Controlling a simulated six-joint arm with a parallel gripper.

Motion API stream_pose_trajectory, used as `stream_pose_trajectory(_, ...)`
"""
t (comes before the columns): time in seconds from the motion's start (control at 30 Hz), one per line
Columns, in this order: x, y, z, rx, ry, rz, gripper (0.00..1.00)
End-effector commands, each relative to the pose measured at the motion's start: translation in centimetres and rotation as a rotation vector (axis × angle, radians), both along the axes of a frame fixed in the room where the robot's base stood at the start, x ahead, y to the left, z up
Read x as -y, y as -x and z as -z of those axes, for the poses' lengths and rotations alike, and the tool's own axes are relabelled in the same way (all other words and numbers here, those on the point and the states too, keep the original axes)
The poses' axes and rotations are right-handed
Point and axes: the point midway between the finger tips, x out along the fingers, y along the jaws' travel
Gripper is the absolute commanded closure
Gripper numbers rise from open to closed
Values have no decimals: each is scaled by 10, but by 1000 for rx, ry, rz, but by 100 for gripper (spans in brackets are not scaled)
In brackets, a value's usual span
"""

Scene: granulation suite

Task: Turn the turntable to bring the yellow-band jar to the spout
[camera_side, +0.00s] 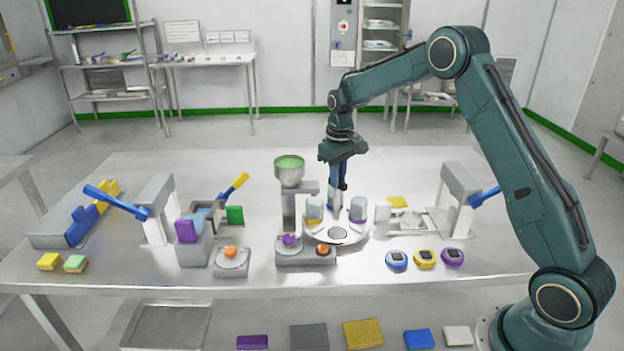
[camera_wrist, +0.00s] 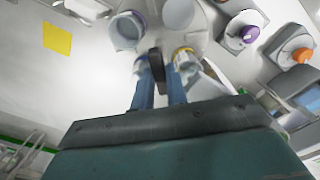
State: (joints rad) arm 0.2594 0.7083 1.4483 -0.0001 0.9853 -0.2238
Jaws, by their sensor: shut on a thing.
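The turntable (camera_side: 350,238) is a pale round plate on the bench, and it also shows in the wrist view (camera_wrist: 205,28). The yellow-band jar (camera_side: 314,210) stands on its left side, close to the spout (camera_side: 310,187) of the green-filled hopper (camera_side: 289,172). Exact alignment under the spout cannot be told. The purple-band jar (camera_side: 358,209) stands on the right side. In the wrist view the yellow-band jar (camera_wrist: 186,57) is beside my right finger and the purple-band jar (camera_wrist: 126,30) is upper left. My gripper (camera_wrist: 160,80) points down behind the turntable, shut on a dark peg (camera_wrist: 155,58) at its rim.
A feeder base with purple and orange knobs (camera_side: 305,250) stands front left of the turntable. Blue, yellow and purple timers (camera_side: 424,258) lie front right. A grey stand with a blue lever (camera_side: 460,200) is at right. A yellow sheet (camera_side: 397,202) lies behind on clear bench.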

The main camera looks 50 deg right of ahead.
Motion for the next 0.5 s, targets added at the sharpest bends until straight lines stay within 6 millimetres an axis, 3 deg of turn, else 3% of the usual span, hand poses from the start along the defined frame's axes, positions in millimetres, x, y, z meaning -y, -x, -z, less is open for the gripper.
stream_pose_trajectory(0.5,0,-1,-1,3,1,-37,100)
